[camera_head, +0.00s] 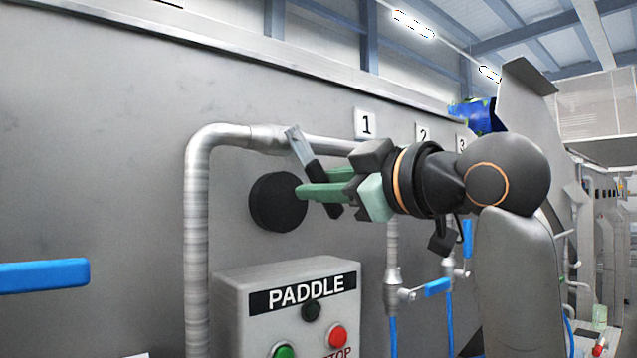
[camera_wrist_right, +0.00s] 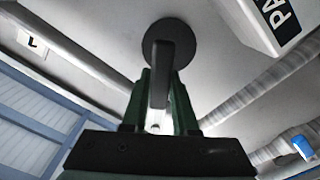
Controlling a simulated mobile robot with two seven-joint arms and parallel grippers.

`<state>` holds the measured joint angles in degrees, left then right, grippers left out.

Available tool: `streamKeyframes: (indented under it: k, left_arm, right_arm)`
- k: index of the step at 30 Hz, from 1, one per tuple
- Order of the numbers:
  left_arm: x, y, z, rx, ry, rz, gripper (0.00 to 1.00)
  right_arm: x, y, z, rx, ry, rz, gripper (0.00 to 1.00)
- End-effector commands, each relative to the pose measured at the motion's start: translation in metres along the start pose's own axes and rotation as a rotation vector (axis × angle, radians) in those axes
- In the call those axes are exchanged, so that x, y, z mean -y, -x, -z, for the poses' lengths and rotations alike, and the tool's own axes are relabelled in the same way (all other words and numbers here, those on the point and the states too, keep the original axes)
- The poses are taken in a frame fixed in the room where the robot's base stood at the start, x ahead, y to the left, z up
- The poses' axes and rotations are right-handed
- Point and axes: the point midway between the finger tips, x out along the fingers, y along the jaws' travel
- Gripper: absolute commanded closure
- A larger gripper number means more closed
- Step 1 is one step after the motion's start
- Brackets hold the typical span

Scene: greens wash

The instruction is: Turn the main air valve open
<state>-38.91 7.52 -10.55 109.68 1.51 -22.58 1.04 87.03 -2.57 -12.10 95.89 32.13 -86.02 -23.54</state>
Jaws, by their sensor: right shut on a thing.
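A valve handle (camera_head: 301,148), a flat bar with a pale metal end and a dark grip, stands tilted in front of the grey panel, beside a round black disc (camera_head: 278,202). My right gripper (camera_head: 322,186) reaches in from the right, its green fingers shut on the dark part of the handle. In the right wrist view, the handle (camera_wrist_right: 160,75) lies between the two fingers of the gripper (camera_wrist_right: 162,88), with the black disc (camera_wrist_right: 169,42) behind it. The fingers hide part of the handle. My left gripper is not in view.
A metal pipe (camera_head: 197,250) bends along the panel close to the handle. Below stands a PADDLE control box (camera_head: 240,300) with green and red buttons. Smaller valves with blue levers (camera_head: 437,287) hang at the right. A blue bar (camera_head: 45,275) juts in from the left.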

Motion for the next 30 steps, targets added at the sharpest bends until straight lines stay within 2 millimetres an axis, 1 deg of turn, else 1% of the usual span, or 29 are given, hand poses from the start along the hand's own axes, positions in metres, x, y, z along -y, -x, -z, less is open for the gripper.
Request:
streamKeyframes:
  k: [12, 13, 20, 27, 30]
  left_arm:
    - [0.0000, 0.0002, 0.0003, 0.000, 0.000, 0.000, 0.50]
    - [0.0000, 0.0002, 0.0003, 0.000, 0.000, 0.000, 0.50]
    - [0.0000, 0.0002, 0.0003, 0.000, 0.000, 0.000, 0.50]
    - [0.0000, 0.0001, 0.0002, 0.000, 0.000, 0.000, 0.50]
    - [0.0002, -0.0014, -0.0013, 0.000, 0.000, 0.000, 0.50]
  right_arm:
    - [-0.0010, 0.0004, 0.0004, -0.001, 0.008, -0.002, 1.00]
    - [-0.0010, 0.0004, 0.0004, -0.001, 0.008, -0.002, 0.69]
    - [-0.0007, 0.0003, 0.0004, -0.001, 0.007, -0.001, 0.44]
    - [-0.0006, 0.0004, 0.0002, -0.001, 0.007, -0.001, 0.43]
    - [-0.0005, 0.0046, -0.0004, -0.001, 0.007, -0.002, 0.43]
